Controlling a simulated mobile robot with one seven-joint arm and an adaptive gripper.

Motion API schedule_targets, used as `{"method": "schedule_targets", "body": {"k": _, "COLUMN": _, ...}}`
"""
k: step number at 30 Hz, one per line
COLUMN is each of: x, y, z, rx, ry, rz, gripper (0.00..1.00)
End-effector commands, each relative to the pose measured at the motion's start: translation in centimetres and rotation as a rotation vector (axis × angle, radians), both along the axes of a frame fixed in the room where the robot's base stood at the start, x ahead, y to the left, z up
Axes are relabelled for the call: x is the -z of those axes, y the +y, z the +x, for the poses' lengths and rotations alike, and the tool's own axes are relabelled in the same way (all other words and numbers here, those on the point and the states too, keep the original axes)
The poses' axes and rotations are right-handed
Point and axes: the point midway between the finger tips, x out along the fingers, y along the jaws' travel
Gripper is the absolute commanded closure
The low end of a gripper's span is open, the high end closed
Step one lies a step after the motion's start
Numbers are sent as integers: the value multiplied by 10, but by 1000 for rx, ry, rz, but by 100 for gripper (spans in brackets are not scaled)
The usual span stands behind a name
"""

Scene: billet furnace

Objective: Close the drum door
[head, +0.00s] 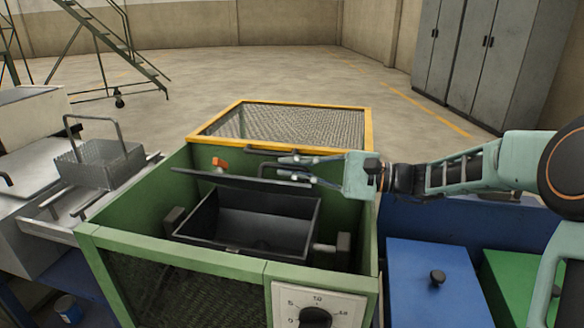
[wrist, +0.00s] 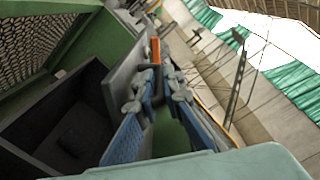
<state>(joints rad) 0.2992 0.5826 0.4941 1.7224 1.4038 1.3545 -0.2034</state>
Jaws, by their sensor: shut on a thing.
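The drum (head: 255,222) is a dark open-topped box inside the green machine housing. Its door (head: 235,182), a dark flat panel, stands open and tilted along the drum's back edge. In the wrist view the door (wrist: 124,72) lies beside my fingers, with the open drum (wrist: 60,125) at lower left. My gripper (head: 297,169) reaches in from the right and is shut on the door's dark handle (head: 264,170). The fingers (wrist: 158,95) partly hide the handle in the wrist view.
A yellow-framed mesh lid (head: 232,104) stands raised behind the housing (head: 180,255). An orange piece (head: 219,163) is on the inner back wall. A wire basket (head: 100,163) is at left, and blue (head: 425,280) and green (head: 515,285) lidded bins are at right. A dial (head: 316,316) faces front.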

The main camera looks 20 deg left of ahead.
Motion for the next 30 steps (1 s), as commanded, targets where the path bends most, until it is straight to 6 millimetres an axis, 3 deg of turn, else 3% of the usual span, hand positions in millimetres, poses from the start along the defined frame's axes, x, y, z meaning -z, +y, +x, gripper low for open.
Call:
{"method": "schedule_targets", "body": {"k": 3, "x": -1, "y": -1, "z": 1, "rx": 2, "ry": 0, "rz": 2, "gripper": 100}}
{"method": "schedule_targets", "body": {"k": 4, "x": -1, "y": -1, "z": 1, "rx": 2, "ry": 0, "rz": 2, "gripper": 91}}
{"method": "schedule_targets", "body": {"k": 6, "x": -1, "y": -1, "z": 1, "rx": 2, "ry": 0, "rz": 2, "gripper": 84}}
{"method": "schedule_targets", "body": {"k": 17, "x": -1, "y": -6, "z": 2, "rx": 3, "ry": 1, "rz": 2, "gripper": 84}}
{"method": "schedule_targets", "body": {"k": 30, "x": 0, "y": -90, "z": 7, "rx": 7, "ry": 1, "rz": 0, "gripper": 84}}
